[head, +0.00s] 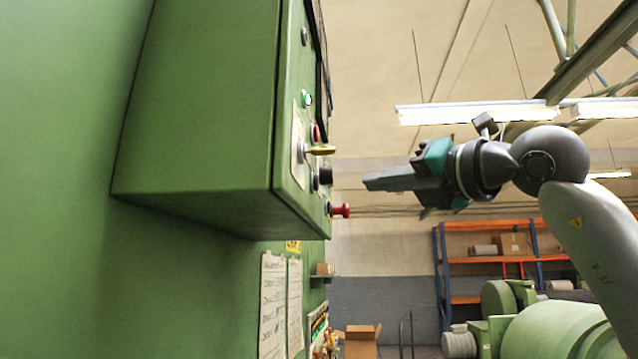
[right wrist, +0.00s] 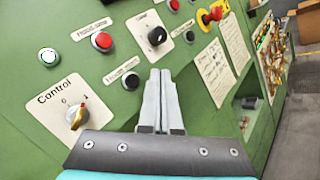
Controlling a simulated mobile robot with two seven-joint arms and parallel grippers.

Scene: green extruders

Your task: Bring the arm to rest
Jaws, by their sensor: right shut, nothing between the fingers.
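My right gripper (head: 368,183) is in the head view, right of a green control box (head: 200,120), with its fingers pointing left toward the panel face. A gap shows between the fingertips and the panel. In the right wrist view the two grey fingers (right wrist: 161,75) lie together, shut and empty, in front of the panel. The panel carries a yellow rotary switch (right wrist: 76,117) labelled Control, a red button (right wrist: 102,41), a black knob (right wrist: 157,36) and a red emergency knob (right wrist: 215,13) on yellow. My left gripper is in neither view.
Paper sheets (head: 273,305) hang on the green wall below the box. Orange and blue shelving (head: 490,262), an open cardboard box (head: 361,335) and green machinery (head: 560,330) stand farther back. Open air surrounds my right arm between panel and shelving.

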